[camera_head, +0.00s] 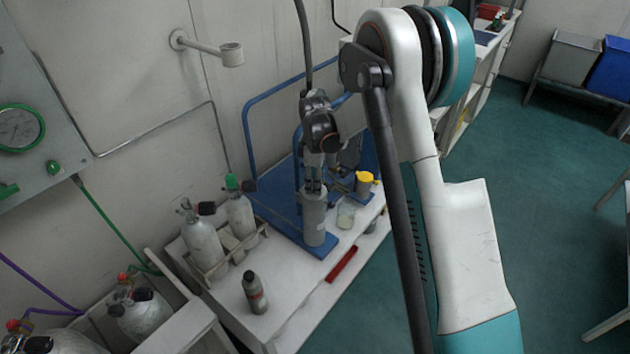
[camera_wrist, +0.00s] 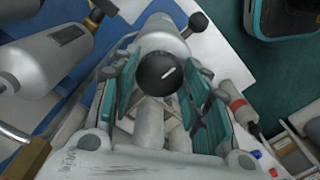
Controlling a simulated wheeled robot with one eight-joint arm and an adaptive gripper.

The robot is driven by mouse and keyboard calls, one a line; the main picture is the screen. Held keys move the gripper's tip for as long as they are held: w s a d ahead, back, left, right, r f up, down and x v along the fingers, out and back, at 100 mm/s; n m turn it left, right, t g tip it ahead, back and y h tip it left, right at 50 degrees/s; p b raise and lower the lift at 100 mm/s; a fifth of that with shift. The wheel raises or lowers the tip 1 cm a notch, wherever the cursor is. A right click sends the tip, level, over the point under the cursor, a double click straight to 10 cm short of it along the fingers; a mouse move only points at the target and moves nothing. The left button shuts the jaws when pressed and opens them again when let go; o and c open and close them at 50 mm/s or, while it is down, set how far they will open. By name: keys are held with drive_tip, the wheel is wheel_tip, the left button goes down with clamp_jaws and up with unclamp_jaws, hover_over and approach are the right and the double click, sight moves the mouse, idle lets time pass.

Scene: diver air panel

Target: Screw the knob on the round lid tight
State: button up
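A grey cylinder (camera_head: 314,217) stands upright on the blue board on the white bench, below my gripper. My gripper (camera_head: 314,178) points down at the cylinder's top, and its fingers hide the top in the head view. The grey cylinder (camera_wrist: 163,27) shows behind the knob. I see no clear gap beside the knob, but I cannot tell whether the pads press on it. The lid itself is mostly hidden.
Two grey gas bottles (camera_head: 203,240) stand in a rack on the left. A dark bottle (camera_head: 254,292) stands at the bench front. A glass jar (camera_head: 346,214), a yellow-capped container (camera_head: 363,183) and a red bar (camera_head: 341,264) lie to the right. Blue rails (camera_head: 248,140) stand behind.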

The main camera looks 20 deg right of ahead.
drive_tip(key=shift+c, duration=1.3)
